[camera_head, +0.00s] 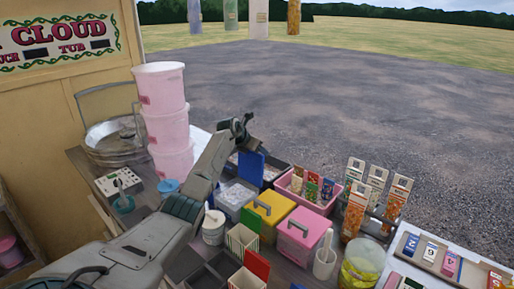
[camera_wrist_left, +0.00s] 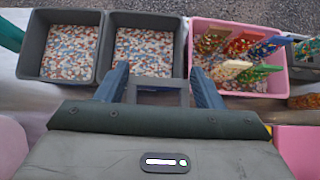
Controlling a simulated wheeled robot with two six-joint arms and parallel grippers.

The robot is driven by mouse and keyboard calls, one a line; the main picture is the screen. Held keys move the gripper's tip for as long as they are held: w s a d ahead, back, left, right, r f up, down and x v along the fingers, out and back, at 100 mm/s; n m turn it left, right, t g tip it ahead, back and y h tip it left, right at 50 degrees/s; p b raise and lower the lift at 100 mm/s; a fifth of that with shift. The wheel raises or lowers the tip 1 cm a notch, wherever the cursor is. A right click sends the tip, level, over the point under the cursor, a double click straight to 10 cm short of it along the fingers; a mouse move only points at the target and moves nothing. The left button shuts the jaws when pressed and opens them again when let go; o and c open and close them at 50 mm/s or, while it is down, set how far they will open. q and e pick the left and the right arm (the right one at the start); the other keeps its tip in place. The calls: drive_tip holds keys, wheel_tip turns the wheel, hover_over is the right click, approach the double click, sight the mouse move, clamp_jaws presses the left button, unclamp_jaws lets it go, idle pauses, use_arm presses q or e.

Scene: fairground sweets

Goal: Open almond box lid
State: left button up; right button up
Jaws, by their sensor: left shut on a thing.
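A blue lid (camera_head: 250,168) stands raised at the far edge of an open blue box (camera_head: 234,194) with pale contents in the head view. No label is readable, so I cannot confirm that it is the almond box. My left gripper (camera_head: 256,142) is just above the lid. In the left wrist view, a grey handle (camera_wrist_left: 160,87) lies between the two bluish fingers, and the gripper is shut on it. The join of handle and lid is hidden. My right gripper is not in view.
A yellow box (camera_head: 272,208) and a pink box (camera_head: 303,232) with shut lids stand to the right. Stacked pink tubs (camera_head: 165,115) rise left of my arm.

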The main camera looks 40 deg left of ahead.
use_arm(q)
drive_tip(key=shift+w+a+r, duration=0.15)
drive_tip(key=shift+r, duration=0.4)
drive_tip(key=o, duration=1.3)
drive_tip(key=shift+o, duration=0.5)
drive_tip(key=shift+s, duration=0.3)
drive_tip(key=shift+f, duration=0.1)
drive_tip(key=shift+f, duration=0.1)
drive_tip(key=b+v, duration=0.3)
drive_tip(key=v, duration=0.8)
drive_tip(key=shift+b, duration=0.4)
drive_tip(key=shift+w, duration=0.1)
